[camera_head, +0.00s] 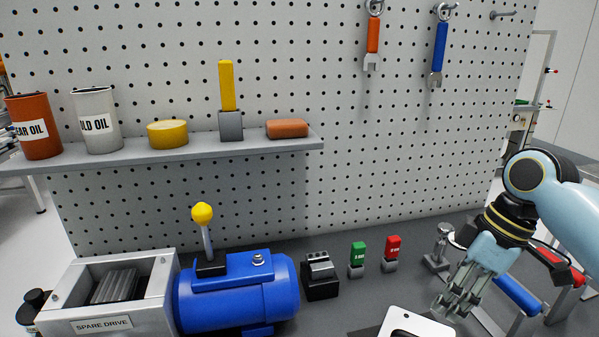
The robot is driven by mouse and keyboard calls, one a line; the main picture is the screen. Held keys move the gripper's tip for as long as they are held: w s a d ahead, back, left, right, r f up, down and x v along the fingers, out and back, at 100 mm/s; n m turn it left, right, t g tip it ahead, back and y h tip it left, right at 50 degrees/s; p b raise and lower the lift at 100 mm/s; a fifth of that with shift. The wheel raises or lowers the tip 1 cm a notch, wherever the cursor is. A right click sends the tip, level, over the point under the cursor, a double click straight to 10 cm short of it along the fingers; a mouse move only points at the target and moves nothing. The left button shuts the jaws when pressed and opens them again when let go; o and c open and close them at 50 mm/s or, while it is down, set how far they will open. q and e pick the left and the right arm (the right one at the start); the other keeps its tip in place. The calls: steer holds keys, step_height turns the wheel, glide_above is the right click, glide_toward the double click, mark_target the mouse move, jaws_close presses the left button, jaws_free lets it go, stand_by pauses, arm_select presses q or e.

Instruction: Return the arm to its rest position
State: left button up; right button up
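My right arm (560,190) comes in from the right edge, light blue with a black wrist. Its gripper (452,307) points down and to the left over the right part of the grey bench. I see nothing held between its fingers. They are seen at a slant, so I cannot tell how far apart they are. A white plate-like thing (420,327) with a dark slot lies at the bottom edge, left of the fingertips. My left arm and gripper are not in view.
A blue motor (240,295) and a grey spare drive box (105,310) stand at left. A black block (320,277), a green piece (357,255) and a red piece (392,249) stand mid-bench. A metal post (441,245) and a blue-handled tool (518,294) are near the gripper. A shelf (230,146) crosses the pegboard.

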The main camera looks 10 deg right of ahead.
steer(key=s+a+m+t+h, duration=0.3)
steer(key=s+m, duration=0.6)
steer(key=s, duration=1)
steer(key=s+d+f+g+h+b, duration=0.2)
steer(key=f+b, duration=0.6)
steer(key=f, duration=2.5)
steer(key=s+d+f+b, duration=0.1)
steer(key=s+f+b, duration=0.3)
steer(key=s+f, duration=0.5)
steer(key=s+d+f+b, duration=0.1)
steer(key=s+f+b, duration=0.3)
steer(key=s+f, duration=0.5)
step_height(320, 180, down, 7)
steer(key=shift+d+r+m+g+y, duration=0.1)
steer(key=shift+d+m+g+y, duration=0.1)
steer(key=shift+m+g+y, duration=0.15)
